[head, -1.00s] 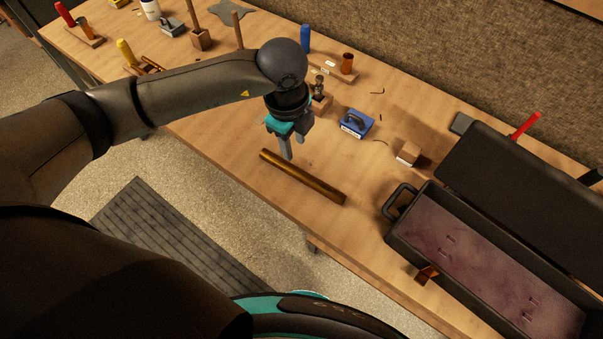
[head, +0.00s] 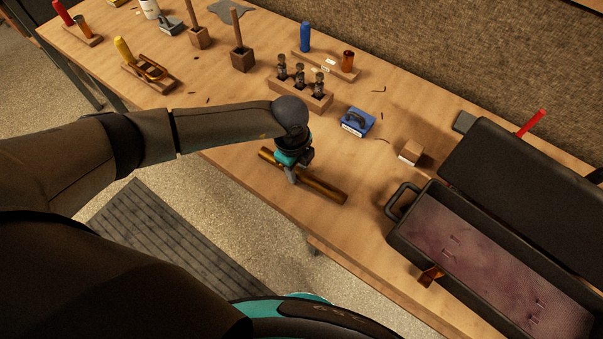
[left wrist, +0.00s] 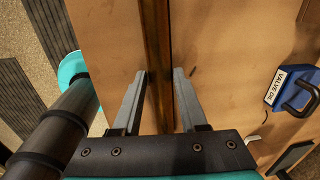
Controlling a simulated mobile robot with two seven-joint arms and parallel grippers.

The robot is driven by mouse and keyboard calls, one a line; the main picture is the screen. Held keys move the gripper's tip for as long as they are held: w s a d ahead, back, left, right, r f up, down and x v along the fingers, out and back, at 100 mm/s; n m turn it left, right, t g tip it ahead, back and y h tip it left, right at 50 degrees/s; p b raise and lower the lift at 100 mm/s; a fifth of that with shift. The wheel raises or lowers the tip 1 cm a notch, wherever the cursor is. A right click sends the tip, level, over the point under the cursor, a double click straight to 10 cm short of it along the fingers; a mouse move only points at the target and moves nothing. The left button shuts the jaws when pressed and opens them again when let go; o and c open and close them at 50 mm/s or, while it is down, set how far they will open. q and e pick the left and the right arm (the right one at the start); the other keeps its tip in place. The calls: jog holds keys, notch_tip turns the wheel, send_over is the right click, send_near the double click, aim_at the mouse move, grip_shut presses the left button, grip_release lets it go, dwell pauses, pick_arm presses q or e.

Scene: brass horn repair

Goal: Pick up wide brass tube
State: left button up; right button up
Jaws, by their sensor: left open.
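The wide brass tube (head: 323,190) lies on the wooden bench near its front edge in the head view. My left gripper (head: 291,175) is over the tube, left of its middle, and hides part of it. In the left wrist view the tube (left wrist: 157,60) runs upright in the picture between the two fingers of my left gripper (left wrist: 160,73). The fingers are open, one on each side of the tube, with a gap showing. My right gripper is not in view.
A blue valve oil box (head: 358,122) and a small wooden block (head: 411,151) stand behind the tube. An open black case (head: 408,240) is at right. A rack with dark valves (head: 300,93) stands further back. Bench around the tube is clear.

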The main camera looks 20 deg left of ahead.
pick_arm(q)
grip_shut()
dwell(0.3)
jog(key=shift+r, duration=0.1)
dwell(0.4)
